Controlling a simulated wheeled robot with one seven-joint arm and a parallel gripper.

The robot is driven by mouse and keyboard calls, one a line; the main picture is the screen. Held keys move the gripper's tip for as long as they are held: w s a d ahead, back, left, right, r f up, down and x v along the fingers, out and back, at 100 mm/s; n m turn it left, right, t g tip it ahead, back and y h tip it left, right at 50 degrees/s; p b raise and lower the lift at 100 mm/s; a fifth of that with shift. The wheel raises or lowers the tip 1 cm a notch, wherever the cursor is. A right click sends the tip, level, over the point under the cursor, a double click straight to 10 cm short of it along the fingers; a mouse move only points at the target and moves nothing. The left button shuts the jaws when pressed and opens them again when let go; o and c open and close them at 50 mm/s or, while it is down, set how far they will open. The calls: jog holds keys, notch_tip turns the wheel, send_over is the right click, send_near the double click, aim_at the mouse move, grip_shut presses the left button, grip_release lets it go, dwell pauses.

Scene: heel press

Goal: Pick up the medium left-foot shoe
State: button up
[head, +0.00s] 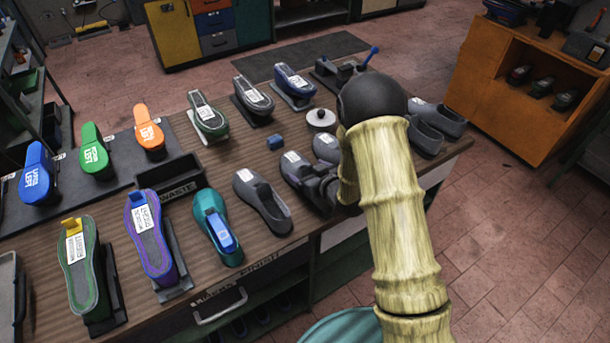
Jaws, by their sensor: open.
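Several plain grey shoes lie on the wooden bench. One grey shoe (273,213) with a white label lies left of my gripper, apart from it. Another grey shoe (298,173) with a white label lies at my gripper, partly hidden by it. A third (326,150) lies just behind, partly covered by my arm. Two more grey shoes (438,117) lie right of the arm. The label print is too small to tell which is the medium left-foot one. My gripper (322,194) is dark, open and low over the bench; its fingers are partly hidden, and contact cannot be told.
A black waste bin (167,178), a teal shoe with a blue insert (217,228) and a purple-edged shoe form (148,235) stand to the left. A round white-topped pot (321,118) and a blue block (275,142) sit behind. The bench front has a metal handle (220,308).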

dwell(0.4)
jog(key=c, duration=1.7)
jog(key=shift+r, duration=0.15)
jog(key=shift+c, duration=0.2)
notch_tip(320, 180, up, 10)
jog(key=b, duration=0.1)
jog(key=shift+b, duration=0.35)
